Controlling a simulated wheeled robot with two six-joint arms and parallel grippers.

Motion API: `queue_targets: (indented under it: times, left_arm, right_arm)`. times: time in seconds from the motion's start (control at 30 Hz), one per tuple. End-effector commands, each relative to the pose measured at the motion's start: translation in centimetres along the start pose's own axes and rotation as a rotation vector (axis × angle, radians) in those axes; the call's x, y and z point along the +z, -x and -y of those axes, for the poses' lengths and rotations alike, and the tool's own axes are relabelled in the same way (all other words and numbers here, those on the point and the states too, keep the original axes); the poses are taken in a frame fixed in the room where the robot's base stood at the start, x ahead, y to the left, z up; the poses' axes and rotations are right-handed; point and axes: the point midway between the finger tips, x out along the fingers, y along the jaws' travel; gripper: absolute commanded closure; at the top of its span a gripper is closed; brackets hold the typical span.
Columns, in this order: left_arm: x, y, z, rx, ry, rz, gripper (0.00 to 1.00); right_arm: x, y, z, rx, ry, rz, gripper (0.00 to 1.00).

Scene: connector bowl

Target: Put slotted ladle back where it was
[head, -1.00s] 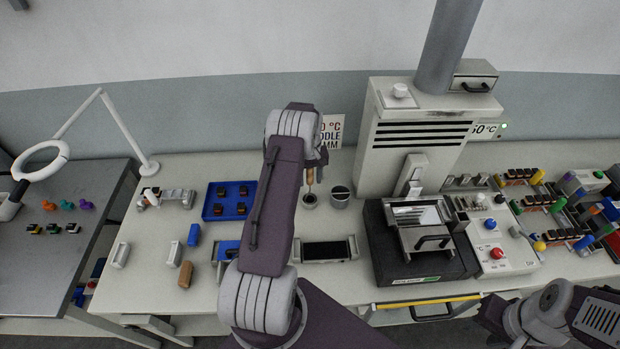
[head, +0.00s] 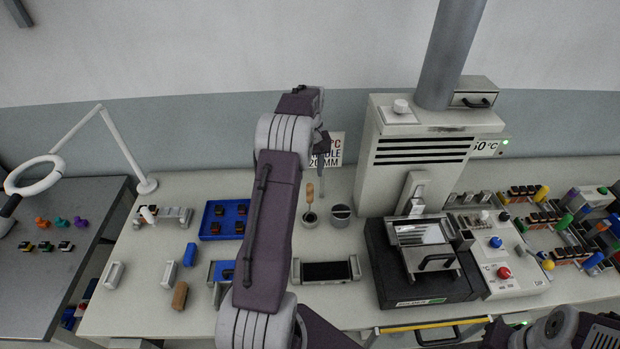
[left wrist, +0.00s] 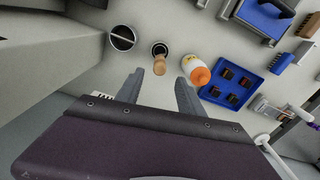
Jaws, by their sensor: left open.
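The slotted ladle shows only as an upright wooden handle (head: 309,194); its lower part is hidden in a small round holder (head: 310,219). In the left wrist view the handle (left wrist: 160,66) points up toward the camera from the dark holder (left wrist: 160,48). My left gripper (head: 322,148) is above and slightly right of the handle in the head view. In the left wrist view its fingers (left wrist: 159,77) are spread, with the handle's top just beyond the gap, apparently untouched. Of my right arm only a part shows at the lower right; its gripper is not visible.
A round metal pot (head: 341,215) with a bar across it stands right of the holder. A white bottle with an orange cap (left wrist: 195,70) stands close on the other side. A blue tray (head: 224,219) lies left, and a large grey machine (head: 420,150) stands right.

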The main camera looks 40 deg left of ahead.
Motion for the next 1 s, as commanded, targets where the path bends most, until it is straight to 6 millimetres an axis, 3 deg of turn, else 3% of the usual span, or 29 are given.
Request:
queue_targets:
  times: [0.13,0.23,0.33,0.43,0.6,0.7,0.8,1.0]
  left_arm:
    - [0.8,0.3,-0.6,0.002,-0.027,-0.003,0.55]
    - [3.9,0.7,-2.4,0.009,-0.125,-0.01,0.55]
    - [9.2,1.1,-4.2,0.022,-0.279,-0.027,0.55]
    - [15.1,0.9,-4.9,0.035,-0.435,-0.045,0.55]
    - [24.5,0.0,-3.1,0.053,-0.671,-0.071,0.55]
    - [28.1,-0.6,-1.5,0.06,-0.767,-0.083,0.55]
    - [30.2,-1.1,-0.4,0.063,-0.821,-0.088,0.55]
    - [30.9,-1.3,0.1,0.064,-0.839,-0.089,0.55]
  right_arm:
    - [0.0,0.0,0.0,0.0,0.0,0.0,0.64]
    - [0.0,0.0,0.0,0.0,0.0,0.0,0.64]
    - [0.0,0.0,0.0,0.0,0.0,0.0,0.64]
    - [0.0,0.0,0.0,0.0,0.0,0.0,0.64]
    - [0.0,0.0,0.0,0.0,0.0,0.0,0.64]
    - [0.0,0.0,0.0,0.0,0.0,0.0,0.64]
    - [0.0,0.0,0.0,0.0,0.0,0.0,0.64]
    - [0.0,0.0,0.0,0.0,0.0,0.0,0.64]
